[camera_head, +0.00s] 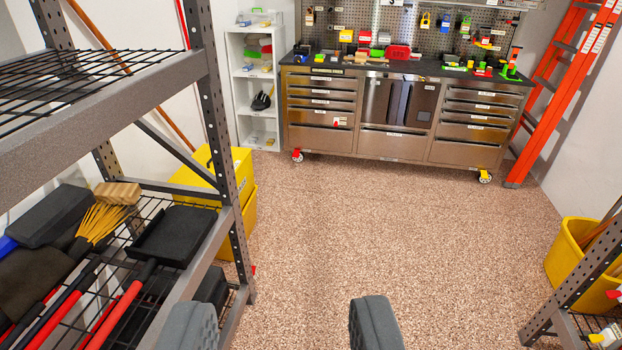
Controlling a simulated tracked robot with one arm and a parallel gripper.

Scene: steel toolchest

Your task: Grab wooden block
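The steel toolchest (395,144) stands against the far wall, with a dark top (455,70) that holds many small coloured items. Small tan, wood-coloured pieces (349,59) lie near the front edge of that top, left of a red case (398,52). They are too small to tell whether one is the wooden block. My gripper (281,324) shows at the bottom edge as two grey fingers set wide apart. It is open, with only bare floor between the fingers, and is far from the toolchest.
A metal rack (222,140) with wire shelves, brushes and a black dustpan (172,236) stands close on the left. Yellow bins (243,184) sit behind it. An orange ladder (560,95) leans at the right, near another yellow bin (577,259). The speckled floor (390,228) is clear.

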